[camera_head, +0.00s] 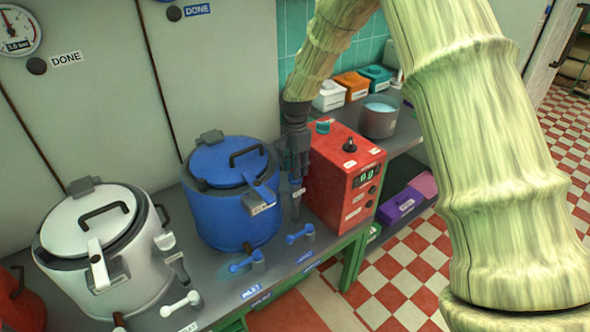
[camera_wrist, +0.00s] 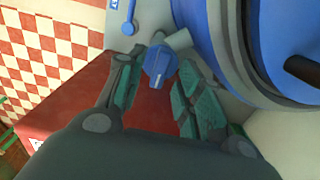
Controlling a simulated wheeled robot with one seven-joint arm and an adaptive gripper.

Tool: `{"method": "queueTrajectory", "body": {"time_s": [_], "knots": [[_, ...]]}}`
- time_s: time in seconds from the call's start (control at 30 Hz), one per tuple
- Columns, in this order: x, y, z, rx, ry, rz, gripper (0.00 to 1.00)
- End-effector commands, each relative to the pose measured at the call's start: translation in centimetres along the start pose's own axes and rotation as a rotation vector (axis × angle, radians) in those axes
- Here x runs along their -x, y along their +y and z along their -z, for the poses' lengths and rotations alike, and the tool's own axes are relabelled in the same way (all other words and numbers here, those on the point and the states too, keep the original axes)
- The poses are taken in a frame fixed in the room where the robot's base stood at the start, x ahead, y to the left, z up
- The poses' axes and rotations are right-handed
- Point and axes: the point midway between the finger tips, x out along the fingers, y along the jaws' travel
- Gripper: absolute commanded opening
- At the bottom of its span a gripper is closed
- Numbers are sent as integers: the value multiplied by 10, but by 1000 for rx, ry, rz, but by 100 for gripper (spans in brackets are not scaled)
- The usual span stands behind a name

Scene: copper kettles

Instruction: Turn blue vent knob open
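The blue kettle (camera_head: 222,207) stands on the grey counter, with its lid shut. It also fills the upper right of the wrist view (camera_wrist: 215,40). A blue knob (camera_wrist: 160,63) sticks out on a grey stem from the kettle's side. My gripper (camera_wrist: 157,88) is open, with one green-padded finger on each side of the knob. I cannot tell whether either finger touches it. In the head view my gripper (camera_head: 297,188) points down between the blue kettle and the red box, and largely hides the knob.
The red control box (camera_head: 342,178) stands close to the right of my gripper. A white kettle (camera_head: 100,250) stands to the left. Blue levers (camera_head: 300,233) stick out along the counter's front. A metal pot (camera_head: 379,119) is behind the box.

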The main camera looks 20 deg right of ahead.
Motion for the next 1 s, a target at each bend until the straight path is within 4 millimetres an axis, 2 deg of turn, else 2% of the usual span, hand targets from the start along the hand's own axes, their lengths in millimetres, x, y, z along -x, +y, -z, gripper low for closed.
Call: {"method": "queueTrajectory", "body": {"time_s": [0.2, 0.53, 0.73, 1.0], "knots": [[-15, -1, -2, 2, 0, 0, 36], [-18, -1, -1, 2, 0, 0, 36], [-18, -1, -1, 2, 0, 1, 0], [-17, -1, -1, 9, 0, 0, 0]]}}
